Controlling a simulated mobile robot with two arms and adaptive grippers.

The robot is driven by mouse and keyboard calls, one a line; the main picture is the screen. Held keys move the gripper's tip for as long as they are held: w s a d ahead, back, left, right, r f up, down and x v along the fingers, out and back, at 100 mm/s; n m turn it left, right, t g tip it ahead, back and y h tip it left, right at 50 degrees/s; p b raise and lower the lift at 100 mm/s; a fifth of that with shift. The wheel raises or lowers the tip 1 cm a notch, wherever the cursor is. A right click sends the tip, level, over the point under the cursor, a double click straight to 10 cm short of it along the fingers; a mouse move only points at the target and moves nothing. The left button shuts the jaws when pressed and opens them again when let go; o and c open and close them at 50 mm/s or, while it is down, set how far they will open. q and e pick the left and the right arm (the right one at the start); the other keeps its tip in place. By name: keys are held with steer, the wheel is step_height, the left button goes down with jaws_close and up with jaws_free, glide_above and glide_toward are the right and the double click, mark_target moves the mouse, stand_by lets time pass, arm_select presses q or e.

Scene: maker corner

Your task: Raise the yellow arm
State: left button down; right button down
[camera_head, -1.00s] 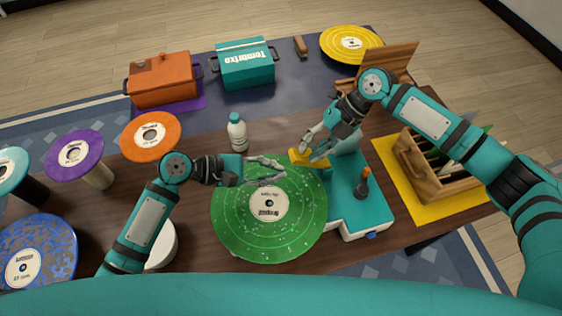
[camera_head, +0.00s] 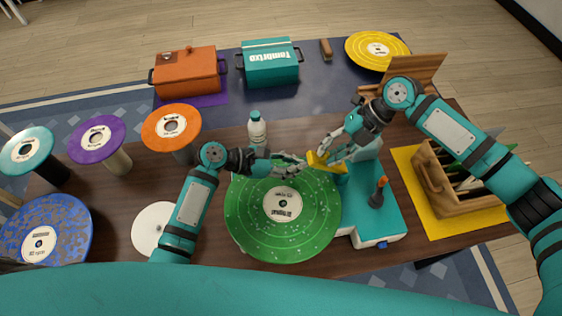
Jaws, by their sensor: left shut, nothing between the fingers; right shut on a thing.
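The yellow arm (camera_head: 326,163) is a short yellow piece at the left side of the teal player base (camera_head: 383,222), above the right edge of the green record (camera_head: 243,213). My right gripper (camera_head: 322,156) is shut on the yellow arm from behind and partly hides it. My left gripper (camera_head: 303,166) is shut and empty over the back of the green record, its fingertips just left of the yellow arm. I cannot tell whether they touch it. An orange-tipped knob or lever (camera_head: 379,190) stands on the player base.
A white bottle (camera_head: 257,132) stands right behind my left gripper. A wooden rack (camera_head: 449,209) on a yellow mat is at the right. Purple (camera_head: 80,148), orange (camera_head: 160,137) and blue (camera_head: 70,232) discs are at the left. Orange (camera_head: 190,82) and teal (camera_head: 270,70) boxes are at the back.

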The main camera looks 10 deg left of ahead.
arm_select(q)
steer(key=shift+w+d+f, duration=0.15)
steer(key=shift+d, duration=0.2)
steer(key=shift+w+d+r, duration=0.1)
steer(key=shift+d+r, duration=0.4)
steer(key=shift+r, duration=0.35)
arm_select(e)
steer(key=shift+f, duration=0.1)
steer(key=c, duration=1.2)
jaws_free()
